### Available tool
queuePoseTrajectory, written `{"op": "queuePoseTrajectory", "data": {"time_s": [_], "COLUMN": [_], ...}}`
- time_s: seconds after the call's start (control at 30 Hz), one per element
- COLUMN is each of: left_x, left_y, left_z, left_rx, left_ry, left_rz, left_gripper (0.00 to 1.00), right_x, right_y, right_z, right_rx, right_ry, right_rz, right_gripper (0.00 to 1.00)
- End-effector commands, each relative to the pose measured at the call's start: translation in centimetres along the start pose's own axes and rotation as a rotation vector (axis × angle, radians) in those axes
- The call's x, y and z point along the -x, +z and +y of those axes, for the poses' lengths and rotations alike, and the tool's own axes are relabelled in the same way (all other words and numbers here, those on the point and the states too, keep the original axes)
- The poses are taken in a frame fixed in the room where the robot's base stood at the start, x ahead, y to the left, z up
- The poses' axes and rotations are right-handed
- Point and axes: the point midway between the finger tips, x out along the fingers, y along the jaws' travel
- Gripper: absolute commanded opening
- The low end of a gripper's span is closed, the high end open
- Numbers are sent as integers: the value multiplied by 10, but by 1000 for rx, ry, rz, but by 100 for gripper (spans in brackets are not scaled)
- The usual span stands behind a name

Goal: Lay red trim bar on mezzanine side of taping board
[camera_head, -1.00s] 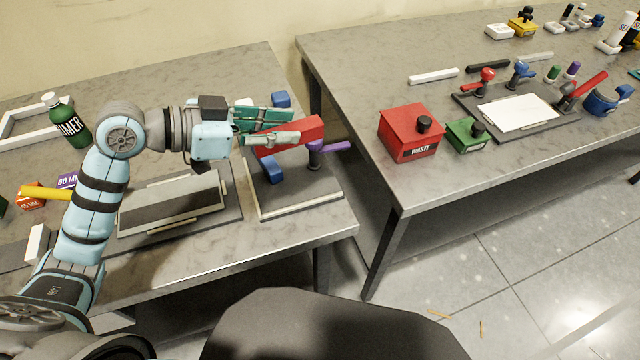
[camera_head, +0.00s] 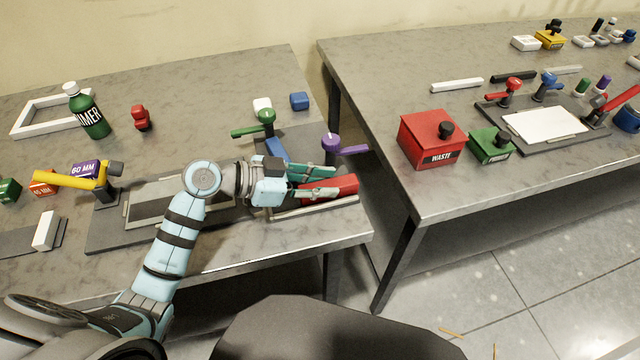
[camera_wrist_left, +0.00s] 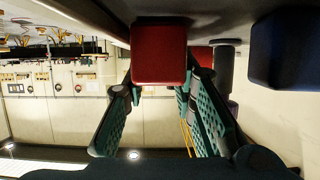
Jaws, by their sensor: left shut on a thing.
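My left gripper (camera_head: 325,182) is shut on the red trim bar (camera_head: 346,186), above the front part of a dark grey board (camera_head: 290,132) on the left table. I cannot tell whether the bar touches the board. In the left wrist view the bar's square red end (camera_wrist_left: 159,55) shows between the fingers. My right gripper is not in view.
A primer bottle (camera_head: 88,112) and white frame (camera_head: 35,115) stand further left. A gap separates the right table, with red waste box (camera_head: 430,138) and green box (camera_head: 490,145).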

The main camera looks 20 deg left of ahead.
Motion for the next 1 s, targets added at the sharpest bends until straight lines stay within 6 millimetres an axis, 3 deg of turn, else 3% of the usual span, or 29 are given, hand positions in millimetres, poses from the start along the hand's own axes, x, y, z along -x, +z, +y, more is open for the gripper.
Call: {"op": "queuePoseTrajectory", "data": {"time_s": [0.3,0.33,0.43,0.8,1.0], "left_x": [-2,-1,-1,1,32], "left_y": [3,2,1,-3,0], "left_z": [0,0,0,0,-1], "left_rx": [-2,-1,-1,-1,-5], "left_ry": [0,0,1,0,-1], "left_rz": [1,1,1,0,-7], "left_gripper": [0,29,45,45,45], "right_x": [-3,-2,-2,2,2], "right_y": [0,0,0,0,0], "right_z": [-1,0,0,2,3], "right_rx": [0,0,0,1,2], "right_ry": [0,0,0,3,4], "right_rz": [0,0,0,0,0], "right_gripper": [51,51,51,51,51]}}
